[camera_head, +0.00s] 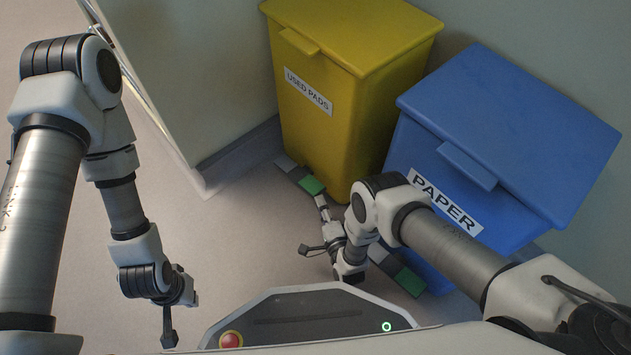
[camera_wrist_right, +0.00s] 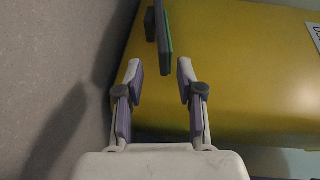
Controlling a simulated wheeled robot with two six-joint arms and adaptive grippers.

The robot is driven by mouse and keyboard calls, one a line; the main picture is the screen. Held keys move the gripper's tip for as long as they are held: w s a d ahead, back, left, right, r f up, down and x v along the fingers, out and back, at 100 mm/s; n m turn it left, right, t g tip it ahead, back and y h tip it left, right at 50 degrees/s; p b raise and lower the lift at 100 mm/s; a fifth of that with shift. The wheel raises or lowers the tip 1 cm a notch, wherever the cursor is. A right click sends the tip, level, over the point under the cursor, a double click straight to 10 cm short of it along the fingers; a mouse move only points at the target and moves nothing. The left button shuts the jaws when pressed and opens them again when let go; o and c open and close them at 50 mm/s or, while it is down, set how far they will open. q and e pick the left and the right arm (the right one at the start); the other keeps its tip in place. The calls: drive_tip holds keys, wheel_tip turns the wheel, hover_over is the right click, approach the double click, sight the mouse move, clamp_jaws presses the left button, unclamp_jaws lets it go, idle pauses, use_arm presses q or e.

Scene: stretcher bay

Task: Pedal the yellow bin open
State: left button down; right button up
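The yellow bin (camera_head: 345,95), labelled USED PADS, stands against the wall with its lid (camera_head: 350,28) down. Its pedal (camera_head: 312,185), grey with a green end, sticks out low at its front. My right gripper (camera_head: 314,228) is low in front of this bin, with one finger close to the pedal's green end. In the right wrist view the gripper (camera_wrist_right: 160,75) is open and empty. The pedal (camera_wrist_right: 163,42) lies just ahead, its near end about between the fingertips; I cannot tell if they touch. My left gripper (camera_head: 169,325) hangs at the lower left, away from the bins.
A blue bin (camera_head: 500,135) labelled PAPER, lid down, stands right of the yellow bin. Its own green-ended pedal (camera_head: 410,281) is at its front, partly behind my right arm. A wall corner (camera_head: 205,185) is left of the yellow bin. The floor (camera_head: 225,245) between my arms is clear.

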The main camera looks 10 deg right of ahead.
sight(315, 191)
drive_tip(key=b+x, duration=0.1)
drive_tip(key=x, duration=0.2)
drive_tip(key=b+x, duration=0.1)
drive_tip(key=x, duration=0.2)
drive_tip(key=shift+f+b, duration=0.25)
drive_tip(key=shift+b, duration=0.15)
drive_tip(key=shift+w+r, duration=0.15)
